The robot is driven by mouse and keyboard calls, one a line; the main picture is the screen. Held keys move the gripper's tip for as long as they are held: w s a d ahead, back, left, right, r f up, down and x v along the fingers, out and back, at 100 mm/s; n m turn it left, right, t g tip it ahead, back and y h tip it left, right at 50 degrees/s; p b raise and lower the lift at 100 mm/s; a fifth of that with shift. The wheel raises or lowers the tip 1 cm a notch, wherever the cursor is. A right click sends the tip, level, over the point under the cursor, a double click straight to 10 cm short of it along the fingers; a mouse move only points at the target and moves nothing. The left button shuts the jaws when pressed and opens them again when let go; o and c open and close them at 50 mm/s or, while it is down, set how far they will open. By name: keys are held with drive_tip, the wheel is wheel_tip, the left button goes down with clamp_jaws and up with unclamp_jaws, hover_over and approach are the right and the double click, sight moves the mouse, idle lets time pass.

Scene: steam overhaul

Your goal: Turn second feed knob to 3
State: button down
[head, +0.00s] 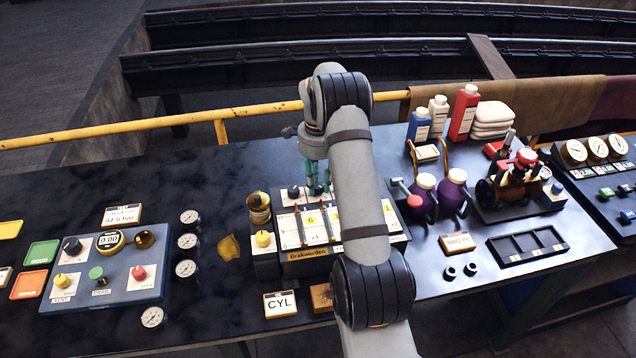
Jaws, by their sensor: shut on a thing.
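The lubricator-like panel (308,257), with a label that seems to read "Brakmosden", stands mid-bench. A black feed knob (293,192) shows at the left of its back row. Upright rods and pale scale plates stand in front of the row. My arm hides the panel's right part, including any further knobs there. A yellow knob (263,238) is at the panel's left end.
A brown jar (258,206) stands close left of the panel. A blue control box (108,268) and small gauges lie further left. Purple oil cans (423,194), bottles and a red-topped valve assembly (515,180) stand right. A CYL sign (281,303) lies in front.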

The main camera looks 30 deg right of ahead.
sight(318, 185)
drive_tip(key=n+b, duration=0.1)
drive_tip(key=n, duration=1.2)
drive_tip(key=n+p, duration=0.1)
drive_tip(key=n, duration=0.4)
drive_tip(key=shift+n, duration=0.4)
idle(0.4)
drive_tip(key=c, duration=1.4)
unclamp_jaws()
drive_tip(key=shift+c, duration=0.2)
drive_tip(key=shift+o, duration=0.2)
wheel_tip(318, 185, up, 12)
